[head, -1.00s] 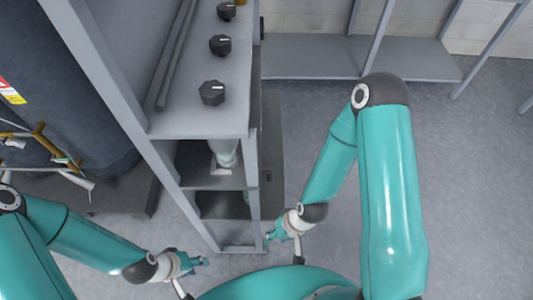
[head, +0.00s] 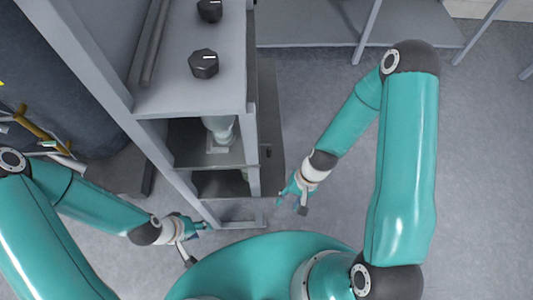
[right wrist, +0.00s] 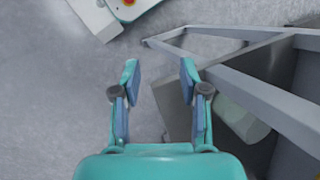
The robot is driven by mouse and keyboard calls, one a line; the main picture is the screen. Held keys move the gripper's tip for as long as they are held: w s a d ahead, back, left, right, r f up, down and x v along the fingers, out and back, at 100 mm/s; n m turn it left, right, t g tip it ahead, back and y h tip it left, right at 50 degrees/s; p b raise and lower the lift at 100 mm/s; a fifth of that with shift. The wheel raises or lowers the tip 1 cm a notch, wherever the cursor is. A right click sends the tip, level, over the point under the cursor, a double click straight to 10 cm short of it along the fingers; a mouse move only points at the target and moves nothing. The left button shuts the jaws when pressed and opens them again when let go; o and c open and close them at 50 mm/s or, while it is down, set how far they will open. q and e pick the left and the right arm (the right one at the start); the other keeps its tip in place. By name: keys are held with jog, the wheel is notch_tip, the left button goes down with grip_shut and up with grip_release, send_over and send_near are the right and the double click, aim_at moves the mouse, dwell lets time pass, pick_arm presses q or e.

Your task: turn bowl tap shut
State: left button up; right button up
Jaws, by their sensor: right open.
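No part that I can tell for certain as the bowl tap shows. Two black knobs with white marks, a nearer one (head: 203,64) and a farther one (head: 209,10), sit on the grey cabinet top (head: 190,100). My right gripper (head: 290,198) is low, right of the cabinet and apart from the knobs. In the right wrist view it (right wrist: 159,75) is open, with nothing between its fingers. My left gripper (head: 203,226) is at the foot of the cabinet's front left; its jaws are too small to read.
A pale bottle-like part (head: 220,130) stands inside the cabinet, behind its grey frame. A dark tank (head: 70,105) and a brass-coloured pipe (head: 38,127) are at the left. A grey rack (head: 330,32) stands at the back. The floor at the right (head: 480,170) is clear.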

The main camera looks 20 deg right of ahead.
notch_tip(320, 180, down, 3)
jog(key=w+d+m+g+y+b, duration=0.1)
jog(key=w+d+m+y+b, duration=0.15)
jog(key=m+b, duration=0.2)
jog(key=m+t+y+b, duration=0.4)
jog(key=m+y+b, duration=0.45)
jog(key=y, duration=0.25)
send_near(269, 151)
jog(key=d+f, duration=0.2)
jog(key=d, duration=0.5)
pick_arm(q)
notch_tip(269, 151, down, 14)
jog(key=shift+f, duration=0.2)
pick_arm(e)
jog(key=a, duration=0.5)
jog(key=w+a, duration=0.1)
jog(key=a, duration=0.5)
jog(key=w+a, duration=0.1)
jog(key=a, duration=0.4)
jog(key=shift+a+f, duration=0.1)
jog(key=shift+a, duration=0.25)
grip_shut()
